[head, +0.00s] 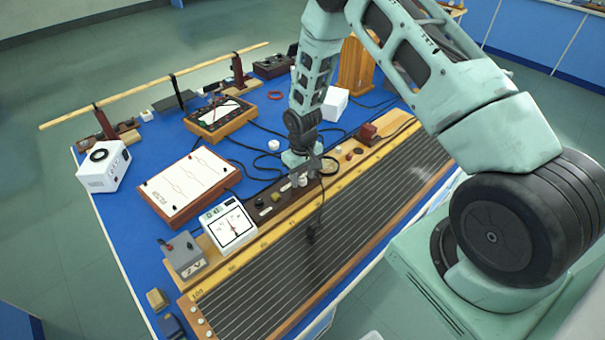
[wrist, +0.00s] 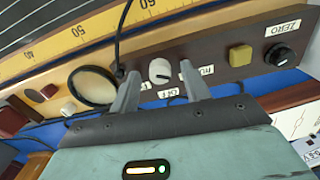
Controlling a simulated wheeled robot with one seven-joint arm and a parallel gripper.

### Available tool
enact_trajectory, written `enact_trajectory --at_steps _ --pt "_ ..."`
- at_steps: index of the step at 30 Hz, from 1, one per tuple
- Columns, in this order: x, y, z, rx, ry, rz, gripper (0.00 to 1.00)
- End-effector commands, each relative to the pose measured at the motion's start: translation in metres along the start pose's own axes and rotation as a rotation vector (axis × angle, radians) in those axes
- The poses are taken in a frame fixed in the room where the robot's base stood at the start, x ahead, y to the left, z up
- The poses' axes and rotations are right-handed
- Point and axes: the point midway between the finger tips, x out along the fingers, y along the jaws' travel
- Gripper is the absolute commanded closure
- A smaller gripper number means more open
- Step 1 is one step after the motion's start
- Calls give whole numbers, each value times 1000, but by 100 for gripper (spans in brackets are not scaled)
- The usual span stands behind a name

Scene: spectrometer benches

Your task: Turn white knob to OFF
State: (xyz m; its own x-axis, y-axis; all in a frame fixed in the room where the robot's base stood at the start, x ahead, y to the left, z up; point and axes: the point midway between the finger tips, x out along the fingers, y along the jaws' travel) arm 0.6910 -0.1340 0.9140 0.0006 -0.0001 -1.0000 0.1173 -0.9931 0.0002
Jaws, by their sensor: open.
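The white knob (wrist: 159,69) sits on a dark brown control panel (wrist: 217,55) in the wrist view. It carries a dark line, but its exact setting is too small to read. A small label that looks like OFF (wrist: 167,93) is just below it, and another label (wrist: 207,70) is to its right. My gripper (wrist: 160,70) is open, with one finger on each side of the knob. A gap shows on both sides, and I cannot tell whether either finger touches the panel. In the head view my gripper (head: 303,168) is low over the panel and hides much of the knob area.
On the panel are a black ZERO knob (wrist: 283,56) and a yellowish button (wrist: 240,55). A dark cable (wrist: 118,45) hangs close to the left finger. A dial meter (head: 230,226) and a white chart board (head: 190,185) stand left of the arm on the blue bench.

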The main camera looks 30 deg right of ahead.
Motion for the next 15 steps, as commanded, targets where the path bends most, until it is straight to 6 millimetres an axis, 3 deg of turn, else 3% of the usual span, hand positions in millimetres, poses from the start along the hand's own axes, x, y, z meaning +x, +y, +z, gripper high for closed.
enact_trajectory --at_steps 5,9,10,15 --pt "0 0 0 0 0 0 56" --pt "0 0 0 0 0 0 95" --pt "0 0 0 0 0 0 98" --pt "0 0 0 3 0 0 98"
